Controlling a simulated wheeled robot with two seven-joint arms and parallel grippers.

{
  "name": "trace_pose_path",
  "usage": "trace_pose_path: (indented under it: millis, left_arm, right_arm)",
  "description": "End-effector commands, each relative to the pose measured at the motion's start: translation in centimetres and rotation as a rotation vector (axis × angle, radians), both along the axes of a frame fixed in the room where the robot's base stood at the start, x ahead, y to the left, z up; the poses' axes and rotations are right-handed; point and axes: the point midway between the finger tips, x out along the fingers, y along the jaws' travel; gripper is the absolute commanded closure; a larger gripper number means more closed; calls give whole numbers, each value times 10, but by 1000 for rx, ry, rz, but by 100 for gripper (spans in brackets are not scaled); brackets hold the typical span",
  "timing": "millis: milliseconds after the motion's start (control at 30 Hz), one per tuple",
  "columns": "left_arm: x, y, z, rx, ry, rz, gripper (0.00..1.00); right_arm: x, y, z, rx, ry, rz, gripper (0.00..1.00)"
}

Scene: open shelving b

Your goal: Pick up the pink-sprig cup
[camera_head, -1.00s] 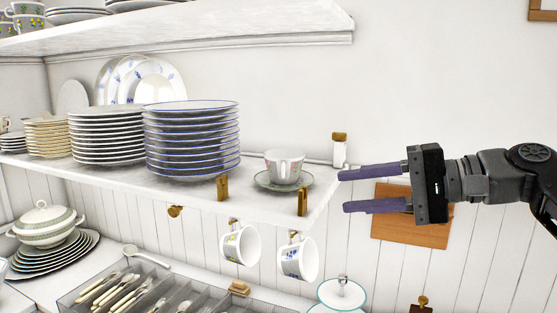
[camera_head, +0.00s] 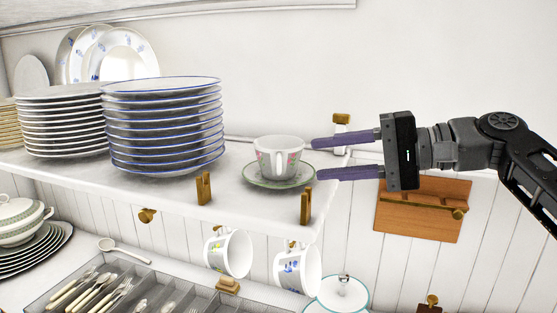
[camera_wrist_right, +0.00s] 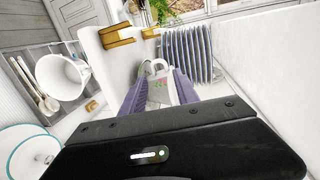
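The pink-sprig cup (camera_head: 266,158) is white and stands upright on a green-rimmed saucer (camera_head: 254,181) near the right end of the shelf. The near fingertip is above or beside the saucer's right edge. In the right wrist view the cup (camera_wrist_right: 160,92) shows ahead between the two fingers. I cannot tell whether a finger touches it. My left gripper is not in view.
A tall stack of blue-rimmed plates (camera_head: 165,130) stands left of the cup, with more plates beyond. Two mugs (camera_head: 228,253) (camera_head: 298,268) hang below the shelf edge. Brass brackets (camera_head: 306,207) rise at the front edge. Wall is behind.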

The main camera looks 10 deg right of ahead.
Motion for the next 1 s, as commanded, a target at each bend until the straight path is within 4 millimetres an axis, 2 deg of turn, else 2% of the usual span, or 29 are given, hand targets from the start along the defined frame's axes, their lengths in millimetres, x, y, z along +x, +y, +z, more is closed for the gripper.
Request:
trace_pose_path:
  millis: [100,433,800,1000]
  left_arm:
    - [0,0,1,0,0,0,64]
    - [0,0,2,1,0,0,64]
    - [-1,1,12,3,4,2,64]
    - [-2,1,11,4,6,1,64]
  right_arm:
    - [4,9,-2,0,0,2,63]
    - [5,11,-3,0,0,1,63]
    - [24,52,-12,-1,-1,3,63]
    - [27,54,-15,-1,-1,-1,63]
